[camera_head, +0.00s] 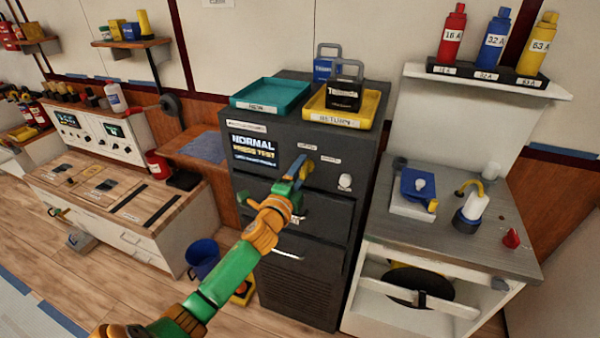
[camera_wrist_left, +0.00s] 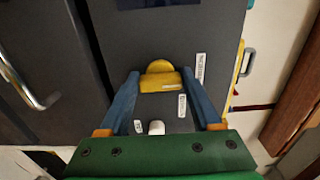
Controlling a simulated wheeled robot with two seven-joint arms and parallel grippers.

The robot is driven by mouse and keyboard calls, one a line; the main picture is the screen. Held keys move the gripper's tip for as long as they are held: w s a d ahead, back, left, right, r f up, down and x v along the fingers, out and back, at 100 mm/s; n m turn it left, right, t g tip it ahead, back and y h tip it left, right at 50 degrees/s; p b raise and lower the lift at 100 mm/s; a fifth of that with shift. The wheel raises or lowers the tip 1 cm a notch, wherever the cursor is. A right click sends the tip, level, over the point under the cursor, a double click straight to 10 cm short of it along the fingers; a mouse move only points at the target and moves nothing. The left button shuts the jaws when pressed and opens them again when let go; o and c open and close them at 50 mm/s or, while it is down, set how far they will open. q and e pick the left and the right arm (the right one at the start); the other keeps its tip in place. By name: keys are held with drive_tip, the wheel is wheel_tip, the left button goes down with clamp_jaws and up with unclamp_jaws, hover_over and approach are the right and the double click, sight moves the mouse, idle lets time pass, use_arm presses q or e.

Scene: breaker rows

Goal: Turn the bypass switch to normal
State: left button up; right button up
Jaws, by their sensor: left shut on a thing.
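The dark grey cabinet (camera_head: 315,260) stands in the middle of the head view. Its display (camera_head: 253,150) reads NORMAL, with PRESS TEST below. The yellow bypass switch (camera_head: 307,170) is on the cabinet's front, right of the display, partly hidden by my gripper. My left gripper (camera_head: 298,167) is at the switch, shut on it. In the left wrist view the yellow switch (camera_wrist_left: 159,81) sits between the blue fingers of my left gripper (camera_wrist_left: 160,76). A white round button (camera_head: 345,181) is to the right of the switch. My right gripper is not in view.
A teal tray (camera_head: 270,94) and a yellow tray (camera_head: 367,113) holding a dark padlock-like block sit on the cabinet. A bench (camera_head: 480,235) with blue parts stands close on the right. A wooden-topped bench (camera_head: 125,180) stands at left. A blue bucket (camera_head: 203,255) is on the floor.

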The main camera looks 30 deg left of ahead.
use_arm(q)
drive_tip(key=shift+f, duration=0.1)
drive_tip(key=o, duration=1.4)
drive_tip(key=v, duration=0.7)
drive_tip(key=shift+s+b, duration=0.1)
drive_tip(key=shift+b, duration=0.3)
